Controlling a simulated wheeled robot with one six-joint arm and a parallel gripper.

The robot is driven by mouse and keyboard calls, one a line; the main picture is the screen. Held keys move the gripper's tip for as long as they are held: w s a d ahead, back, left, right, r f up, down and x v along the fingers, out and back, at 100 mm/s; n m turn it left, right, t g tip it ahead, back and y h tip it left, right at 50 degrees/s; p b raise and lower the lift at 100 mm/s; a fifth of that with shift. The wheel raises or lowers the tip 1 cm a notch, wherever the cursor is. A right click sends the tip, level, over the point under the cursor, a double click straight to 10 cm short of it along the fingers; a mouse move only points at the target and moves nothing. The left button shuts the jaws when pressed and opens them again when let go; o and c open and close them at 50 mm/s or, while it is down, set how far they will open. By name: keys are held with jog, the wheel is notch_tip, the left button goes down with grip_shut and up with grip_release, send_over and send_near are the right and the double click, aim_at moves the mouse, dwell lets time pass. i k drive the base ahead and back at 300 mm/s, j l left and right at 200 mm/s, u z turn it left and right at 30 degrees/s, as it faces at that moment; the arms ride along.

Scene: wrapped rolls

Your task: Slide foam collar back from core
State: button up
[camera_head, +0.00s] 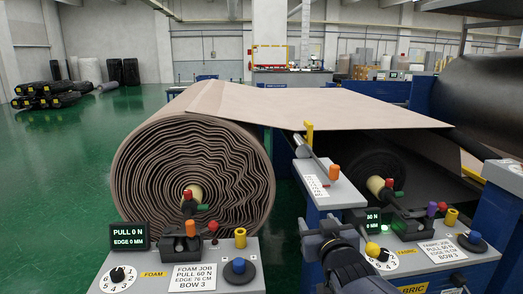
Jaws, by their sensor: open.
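A large brown foam roll (150,165) stands at left, with wavy layers on its end face. A pale yellow ring (181,198) shows at its core, with a red knob (187,194) and a green handle (200,207) in front. I cannot tell whether this ring is the collar or the core itself. A similar pale core (375,184) shows in the dark roll at right. My gripper (318,222) is open at the bottom middle, in front of the blue post. It is apart from the foam roll's core and appears empty.
A left console (215,272) has a dial, orange lever, yellow knob and blue knob; its screen (128,237) reads PULL 0 N, EDGE 0 MM. A right console (425,262) stands beside my arm. A brown sheet (300,105) spans above. Green floor (60,170) is clear at left.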

aim_at(193, 204)
jog(key=i+u, duration=0.1)
jog(key=i, duration=1.05)
